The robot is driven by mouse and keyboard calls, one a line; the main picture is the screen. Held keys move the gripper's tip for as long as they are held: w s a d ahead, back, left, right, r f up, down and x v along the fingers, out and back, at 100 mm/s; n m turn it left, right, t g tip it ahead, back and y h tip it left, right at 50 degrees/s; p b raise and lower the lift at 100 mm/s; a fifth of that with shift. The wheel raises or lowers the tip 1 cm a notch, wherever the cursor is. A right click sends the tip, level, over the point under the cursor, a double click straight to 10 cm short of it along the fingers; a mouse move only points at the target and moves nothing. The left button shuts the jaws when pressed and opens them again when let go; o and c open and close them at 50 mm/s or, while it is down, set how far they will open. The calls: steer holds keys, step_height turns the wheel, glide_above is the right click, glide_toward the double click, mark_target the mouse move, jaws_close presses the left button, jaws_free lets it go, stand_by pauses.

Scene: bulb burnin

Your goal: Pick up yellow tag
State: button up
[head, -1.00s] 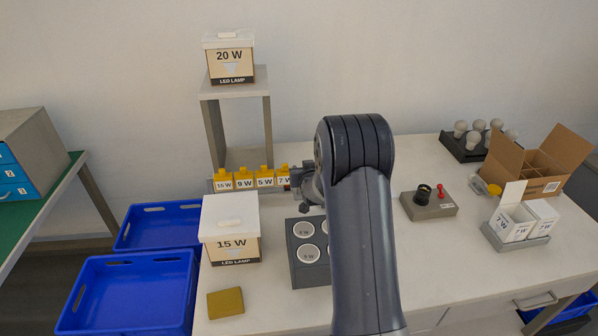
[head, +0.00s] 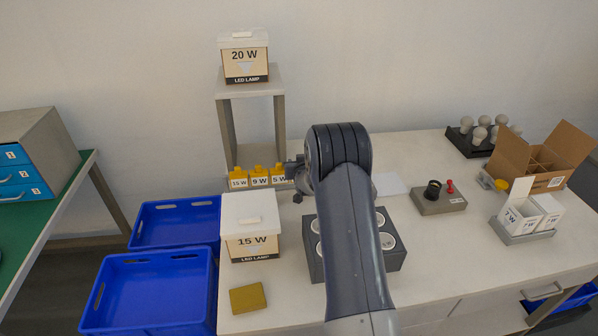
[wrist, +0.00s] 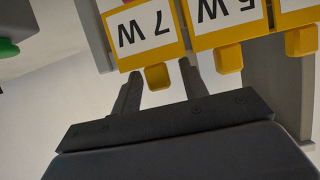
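A row of yellow tags with white labels stands below the grey shelf stand: 15 W (head: 239,180), 9 W (head: 259,178) and 5 W (head: 278,177). The 7 W tag is hidden behind my arm in the head view. In the wrist view the 7 W tag (wrist: 146,32) is nearest my gripper, with the 5 W tag (wrist: 226,22) to its right and part of another beyond. My gripper (wrist: 160,92) is open. Its fingers appear on either side of the 7 W tag's yellow tab; contact cannot be told.
A 15 W lamp box (head: 250,228) and a dark block with round wells (head: 395,259) stand in front of the tags. The grey shelf stand (head: 248,87) rises behind, bearing a 20 W box (head: 244,60). Blue crates (head: 150,291) lie left.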

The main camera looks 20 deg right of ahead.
jaws_close()
stand_by(0.3)
